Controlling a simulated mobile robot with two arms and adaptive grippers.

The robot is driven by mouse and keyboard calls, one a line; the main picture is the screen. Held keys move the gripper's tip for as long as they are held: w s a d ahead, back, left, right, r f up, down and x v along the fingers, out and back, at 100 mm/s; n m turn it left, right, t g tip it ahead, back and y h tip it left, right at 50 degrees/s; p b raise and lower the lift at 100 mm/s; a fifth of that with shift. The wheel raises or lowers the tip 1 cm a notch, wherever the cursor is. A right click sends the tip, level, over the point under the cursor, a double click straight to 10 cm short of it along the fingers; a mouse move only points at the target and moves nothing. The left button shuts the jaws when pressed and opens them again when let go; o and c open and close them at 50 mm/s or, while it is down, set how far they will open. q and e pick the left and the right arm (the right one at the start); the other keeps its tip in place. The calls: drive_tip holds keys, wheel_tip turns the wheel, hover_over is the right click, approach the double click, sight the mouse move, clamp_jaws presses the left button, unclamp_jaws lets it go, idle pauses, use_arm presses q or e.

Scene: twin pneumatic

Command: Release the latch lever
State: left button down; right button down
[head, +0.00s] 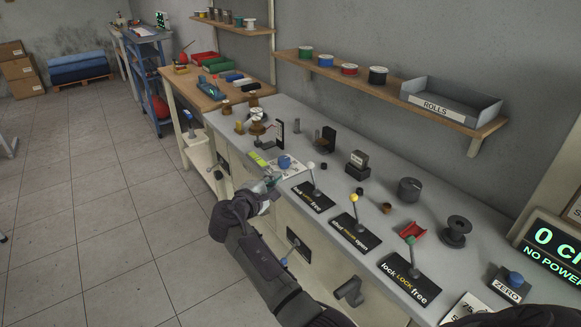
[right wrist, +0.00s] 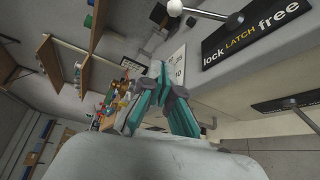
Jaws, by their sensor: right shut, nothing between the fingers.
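The latch lever (head: 313,178) has a white ball knob and stands nearly upright on a black plate (head: 314,198) on the bench. In the right wrist view, the plate (right wrist: 250,32) reads "lock LATCH free", and the lever's white knob (right wrist: 175,8) shows at the top edge. My right gripper (head: 272,183) is shut and empty at the bench's front edge, left of the plate and apart from the lever. Its teal fingers (right wrist: 159,78) also show in the right wrist view, below the knob. My left gripper is not in view.
A yellow-knobbed lever (head: 355,215) and a green-knobbed lever (head: 410,250) stand to the right. A blue ball (head: 284,162) sits just beyond my right gripper. Another lever (head: 291,254) is on the bench front. Open floor (head: 90,220) lies to the left.

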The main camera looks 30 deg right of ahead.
sight(313, 175)
drive_tip(key=p+x, duration=0.1)
drive_tip(key=x, duration=0.8)
drive_tip(key=shift+w+d, duration=0.2)
drive_tip(key=shift+d, duration=0.05)
drive_tip(key=s+p, duration=0.1)
drive_tip(key=s+d+r+p, duration=0.1)
drive_tip(key=shift+s+p, duration=0.4)
drive_tip(key=shift+s+d, duration=0.15)
drive_tip(key=shift+s, duration=0.25)
drive_tip(key=shift+f, duration=0.1)
